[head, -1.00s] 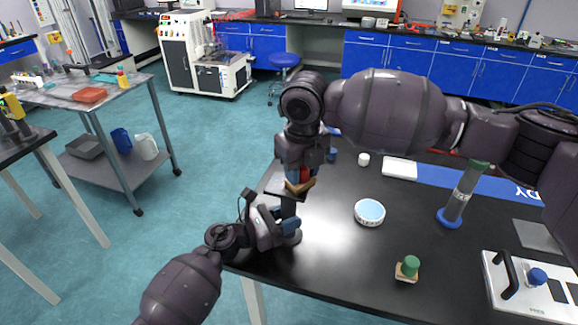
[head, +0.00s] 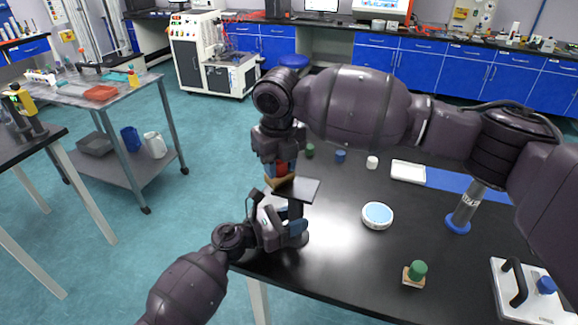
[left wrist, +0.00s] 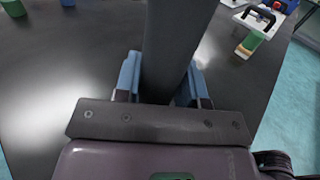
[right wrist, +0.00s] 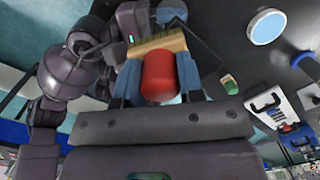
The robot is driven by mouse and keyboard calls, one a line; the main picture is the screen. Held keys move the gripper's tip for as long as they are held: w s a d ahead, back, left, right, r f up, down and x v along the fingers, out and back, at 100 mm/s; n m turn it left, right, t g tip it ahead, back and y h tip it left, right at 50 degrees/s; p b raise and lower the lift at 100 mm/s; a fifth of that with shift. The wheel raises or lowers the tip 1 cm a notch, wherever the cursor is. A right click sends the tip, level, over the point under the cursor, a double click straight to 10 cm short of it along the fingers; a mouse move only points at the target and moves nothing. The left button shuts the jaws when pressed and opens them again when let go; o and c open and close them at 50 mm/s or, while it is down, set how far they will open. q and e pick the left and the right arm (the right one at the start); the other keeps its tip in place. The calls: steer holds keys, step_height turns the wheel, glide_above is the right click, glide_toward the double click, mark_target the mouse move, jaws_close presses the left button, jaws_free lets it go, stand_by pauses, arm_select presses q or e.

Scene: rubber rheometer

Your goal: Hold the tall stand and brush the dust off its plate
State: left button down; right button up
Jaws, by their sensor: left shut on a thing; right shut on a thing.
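My left gripper (head: 296,228) is shut around the post below the plate, with blue fingers on both sides. My right gripper (head: 279,166) is shut on the red handle of a brush (right wrist: 158,76), which has a pale wooden head (right wrist: 160,45). In the head view, the brush is at the plate's left edge. I cannot tell whether its bristles touch the plate. No dust is clearly visible on the plate.
The black table holds a blue-and-white dish (head: 377,215), a green-knobbed block (head: 415,273), a clear cylinder with a blue base (head: 465,210), a white tray (head: 408,171) and a handled plate (head: 528,292). Small pots stand at the back. Tabletop around the dish is clear.

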steer(key=shift+d+r, duration=0.15)
steer(key=shift+r, duration=3.75)
arm_select(q)
steer(key=c, duration=0.6)
jaws_free()
steer(key=v, duration=1.2)
arm_select(e)
steer(key=shift+m, duration=0.3)
